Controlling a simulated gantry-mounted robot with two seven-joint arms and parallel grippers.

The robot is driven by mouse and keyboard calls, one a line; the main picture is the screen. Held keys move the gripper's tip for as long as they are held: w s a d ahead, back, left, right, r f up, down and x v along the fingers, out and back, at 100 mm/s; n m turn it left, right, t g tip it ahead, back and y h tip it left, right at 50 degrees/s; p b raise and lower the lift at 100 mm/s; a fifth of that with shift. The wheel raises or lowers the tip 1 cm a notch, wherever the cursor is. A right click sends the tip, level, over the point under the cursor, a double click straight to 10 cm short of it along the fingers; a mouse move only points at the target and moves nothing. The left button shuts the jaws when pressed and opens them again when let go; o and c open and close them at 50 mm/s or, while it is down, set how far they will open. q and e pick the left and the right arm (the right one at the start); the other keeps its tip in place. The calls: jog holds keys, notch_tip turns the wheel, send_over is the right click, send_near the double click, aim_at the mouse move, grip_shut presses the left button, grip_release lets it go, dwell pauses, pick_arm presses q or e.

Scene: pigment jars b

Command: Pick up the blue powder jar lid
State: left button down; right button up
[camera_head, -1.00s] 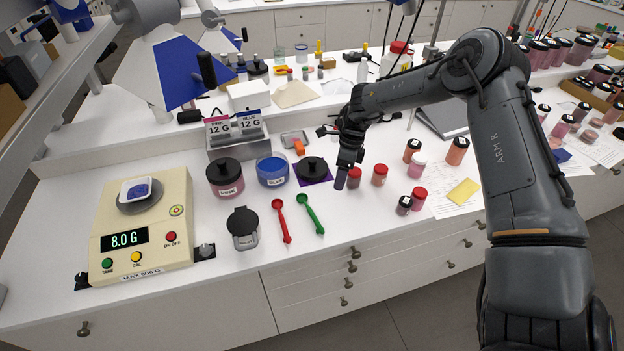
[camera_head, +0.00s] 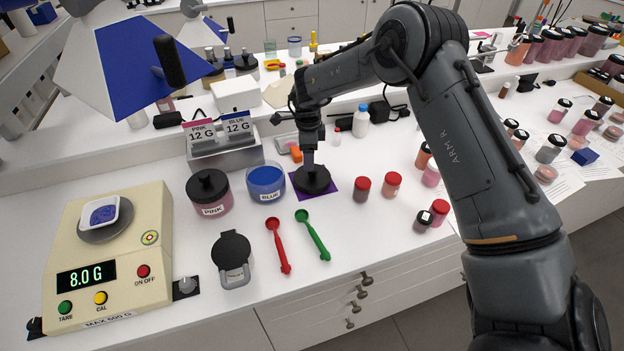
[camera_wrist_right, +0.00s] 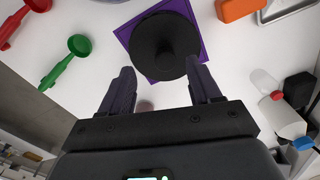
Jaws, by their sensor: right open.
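The blue powder jar lid (camera_head: 311,181) is a black round lid with a raised knob, lying on a purple square mat (camera_head: 331,190). In the right wrist view the lid (camera_wrist_right: 160,48) is just beyond the fingertips, with its knob facing up. My right gripper (camera_head: 310,163) is over the lid in the head view; in the right wrist view its two fingers (camera_wrist_right: 163,80) are spread apart and nothing is between them. The open blue jar (camera_head: 266,185) stands left of the mat, its blue powder showing. My left gripper is not in view.
The pink jar (camera_head: 209,194), with its black lid on, stands left of the blue jar. Red (camera_head: 277,246) and green (camera_head: 313,235) scoops lie in front. A scale (camera_head: 110,260) reads 8.0 G. Red-capped jars (camera_head: 362,189) stand right of the mat. An orange block (camera_head: 296,154) lies behind.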

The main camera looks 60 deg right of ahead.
aim_at(312, 175)
jog(key=shift+d+f, duration=0.1)
jog(key=shift+f, duration=0.65)
jog(key=f, duration=0.4)
jog(key=shift+s+d, duration=0.25)
jog(key=shift+d, duration=0.1)
jog(key=shift+f, duration=0.4)
jog(key=shift+c, duration=0.4)
jog(key=c, duration=1)
jog(key=shift+r, duration=0.1)
jog(key=shift+c, duration=0.2)
